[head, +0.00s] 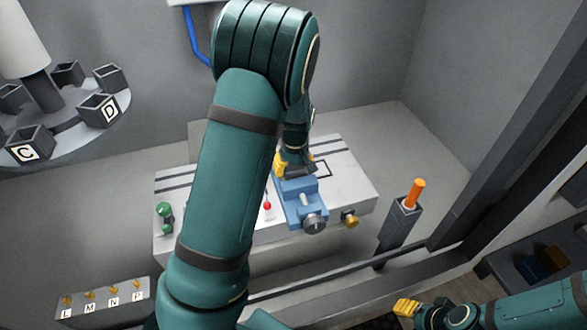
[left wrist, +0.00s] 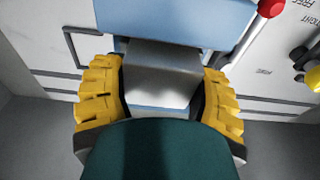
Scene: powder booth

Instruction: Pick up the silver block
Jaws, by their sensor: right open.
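The silver block (left wrist: 160,75) shows in the left wrist view, at the blue vise (left wrist: 175,20). The yellow fingers of my left gripper (left wrist: 162,95) stand on either side of it, close to its sides; whether they touch it I cannot tell. In the head view my left gripper (head: 294,166) reaches down over the back of the blue vise (head: 300,205), and I cannot make out the block there. My right gripper (head: 408,309) is at the lower right, open and away from the vise.
The vise sits on a white bench (head: 345,175) with a red-knobbed lever (head: 267,205), a green knob (head: 164,209) and a brass knob (head: 349,217). An orange rod (head: 414,192) stands in a dark holder at right. A round rack (head: 75,128) with lettered boxes is at left.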

